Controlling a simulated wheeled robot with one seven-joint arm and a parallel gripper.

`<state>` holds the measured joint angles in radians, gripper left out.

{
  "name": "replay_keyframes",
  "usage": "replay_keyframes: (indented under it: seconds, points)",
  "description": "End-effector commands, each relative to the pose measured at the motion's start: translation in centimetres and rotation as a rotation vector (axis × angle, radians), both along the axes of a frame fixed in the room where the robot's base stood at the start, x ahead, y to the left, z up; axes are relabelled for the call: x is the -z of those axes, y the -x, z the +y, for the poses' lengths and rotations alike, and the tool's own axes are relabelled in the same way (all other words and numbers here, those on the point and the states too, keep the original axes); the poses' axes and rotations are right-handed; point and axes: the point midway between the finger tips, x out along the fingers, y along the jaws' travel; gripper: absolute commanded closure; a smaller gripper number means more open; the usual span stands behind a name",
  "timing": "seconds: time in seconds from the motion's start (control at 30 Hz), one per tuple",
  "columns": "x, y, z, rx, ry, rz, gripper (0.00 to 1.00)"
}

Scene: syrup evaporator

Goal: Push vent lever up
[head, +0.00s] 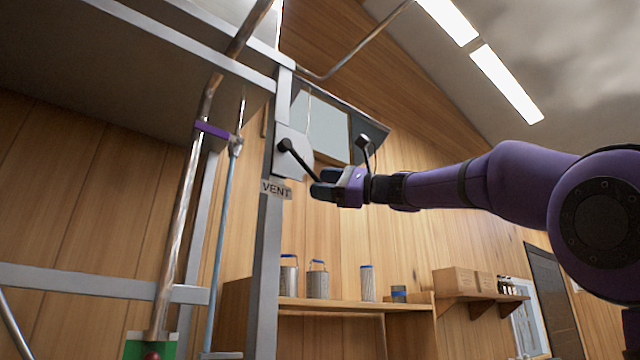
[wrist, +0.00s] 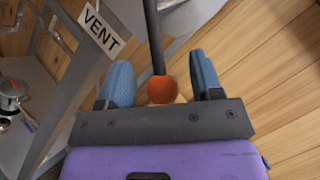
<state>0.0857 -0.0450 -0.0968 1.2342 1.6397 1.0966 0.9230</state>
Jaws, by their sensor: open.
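The vent lever (head: 300,161) is a dark rod on a pale plate on the metal post. It slants down and right from its pivot to my gripper (head: 323,182). In the wrist view the lever (wrist: 153,40) comes down from the top edge to an orange ball knob (wrist: 162,90). The knob sits between the two blue fingers of my gripper (wrist: 160,66), near the palm. The fingers are open, with a gap on each side of the knob. Whether the palm touches the knob I cannot tell. In the head view my gripper hides the knob.
A VENT label (head: 276,190) is on the metal post (head: 265,260) below the pivot. A pipe with a purple band (head: 212,130) runs left of the post. A wooden shelf (head: 350,305) with several canisters is below. The space under my arm is clear.

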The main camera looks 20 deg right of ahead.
Motion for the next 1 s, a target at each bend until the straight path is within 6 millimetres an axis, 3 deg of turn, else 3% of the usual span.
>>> replay_keyframes:
  seconds: [0.43, 0.47, 0.7, 1.0]
  points:
    - [-0.3, -0.7, 0.9, 0.001, 0.0, 0.0, 0.4]
    - [-0.3, -0.7, 0.9, 0.001, 0.0, 0.0, 0.43]
    - [-0.3, -0.7, 0.9, 0.001, 0.001, 0.0, 0.98]
    - [-0.5, -0.3, 1.5, 0.0, 0.024, -0.01, 1.0]
